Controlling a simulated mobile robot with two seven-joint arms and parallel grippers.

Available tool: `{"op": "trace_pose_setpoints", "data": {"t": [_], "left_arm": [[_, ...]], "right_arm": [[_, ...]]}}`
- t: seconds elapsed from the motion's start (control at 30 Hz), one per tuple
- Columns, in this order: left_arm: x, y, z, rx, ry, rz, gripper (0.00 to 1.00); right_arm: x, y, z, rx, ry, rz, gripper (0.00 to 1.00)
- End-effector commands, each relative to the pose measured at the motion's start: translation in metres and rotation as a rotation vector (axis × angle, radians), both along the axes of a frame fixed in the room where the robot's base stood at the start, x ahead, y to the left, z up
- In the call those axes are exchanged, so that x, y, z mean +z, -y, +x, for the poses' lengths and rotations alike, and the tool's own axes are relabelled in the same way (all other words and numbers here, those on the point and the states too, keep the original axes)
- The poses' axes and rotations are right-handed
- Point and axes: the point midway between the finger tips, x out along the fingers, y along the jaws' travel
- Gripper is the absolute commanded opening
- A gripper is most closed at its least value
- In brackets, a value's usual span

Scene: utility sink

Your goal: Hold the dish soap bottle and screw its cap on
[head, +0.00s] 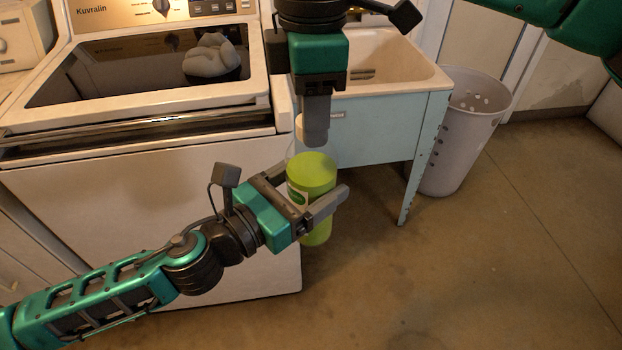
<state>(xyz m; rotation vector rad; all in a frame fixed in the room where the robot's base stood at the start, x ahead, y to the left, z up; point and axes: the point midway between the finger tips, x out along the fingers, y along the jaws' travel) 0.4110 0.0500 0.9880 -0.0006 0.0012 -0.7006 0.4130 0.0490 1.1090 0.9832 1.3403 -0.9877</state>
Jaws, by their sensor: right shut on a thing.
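The dish soap bottle (314,172) is clear with green liquid and a small label. It stands roughly upright in the air in front of the washer. My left gripper (305,200) comes in from the left and has its fingers around the bottle's sides. My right gripper (314,122) points down from above, just over the bottle's top. It is shut on a small pale cap (299,124), of which only a part shows beside the finger. The finger hides the bottle's neck, so I cannot tell whether the cap touches it.
A white washer (150,190) with a grey cloth-like bundle (211,56) on its lid is at the left. A utility sink (400,70) on a blue cabinet stands behind the grippers. A pale bin (462,140) is right of it. The floor at the right is clear.

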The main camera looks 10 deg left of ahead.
Motion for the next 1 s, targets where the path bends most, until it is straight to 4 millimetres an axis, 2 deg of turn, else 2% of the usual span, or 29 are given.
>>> {"op": "trace_pose_setpoints", "data": {"t": [0.03,0.07,0.33,0.67,0.77,1.0], "left_arm": [[0.002,0.001,0.0,-0.002,0.004,-0.001,0.0],[0.002,0.001,0.0,-0.002,0.004,-0.001,0.0],[0.002,0.001,0.0,-0.002,0.004,-0.002,0.0],[0.002,0.0,0.0,-0.001,0.004,-0.002,0.0],[0.002,0.0,0.0,-0.001,0.004,-0.002,0.0],[0.002,0.0,0.0,-0.001,0.004,-0.002,0.0]], "right_arm": [[0.0,0.0,0.0,0.0,0.001,0.0,0.01],[0.0,0.0,0.0,0.0,0.001,0.0,0.4],[0.0,0.0,0.0,0.0,0.001,0.0,0.66],[0.005,0.0,0.0,0.0,0.002,0.001,0.67],[0.017,-0.001,0.001,0.0,0.004,0.002,0.67],[0.067,-0.001,0.001,-0.001,0.004,0.002,0.67]]}}
